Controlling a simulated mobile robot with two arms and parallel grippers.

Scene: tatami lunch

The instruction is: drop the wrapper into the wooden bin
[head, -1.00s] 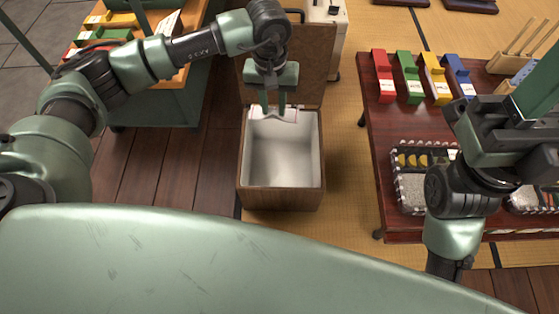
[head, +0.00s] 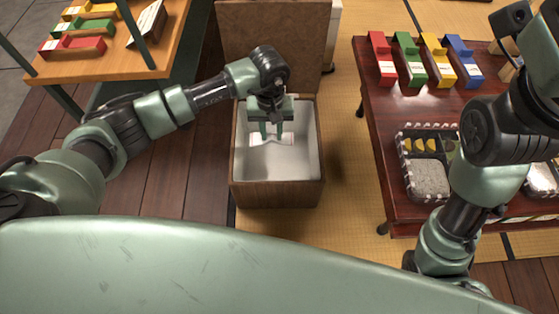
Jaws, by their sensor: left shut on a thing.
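My left gripper (head: 268,130) points down inside the mouth of the wooden bin (head: 275,195), near its back wall. I cannot tell how far the wrapper is from the bin floor. My right arm stands over the table at the right, and its fingertips are out of view.
A dark red table (head: 385,150) at the right holds red, green, yellow and blue blocks and a lunch box (head: 428,180). An orange-brown table (head: 110,70) at the upper left holds more coloured blocks. Tatami lies between the bin and the right table.

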